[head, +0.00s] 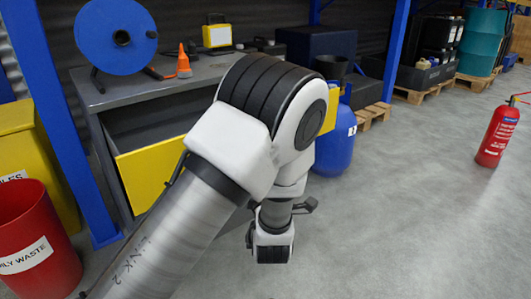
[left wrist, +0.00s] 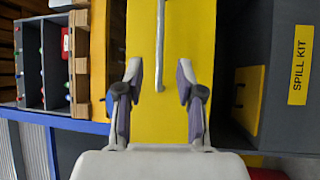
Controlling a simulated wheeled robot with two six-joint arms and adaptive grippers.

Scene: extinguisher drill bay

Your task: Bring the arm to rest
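My left arm (head: 185,215) crosses the middle of the head view from the lower left, bends at a raised elbow and drops to a wrist joint (head: 271,240). I cannot clearly make out its fingers in the head view. In the left wrist view my left gripper (left wrist: 158,75) has its two fingers spread apart, with nothing held between them. A yellow panel (left wrist: 190,30) with a metal bar handle (left wrist: 160,45) lies ahead of the fingers, and the handle lines up with the gap. My right gripper is in neither view.
A grey workbench (head: 190,85) has an open drawer with a yellow front (head: 148,172) close to my arm. A blue cylinder (head: 337,140) stands behind the elbow. A red bin (head: 35,245) is at left, a red extinguisher (head: 497,135) at right.

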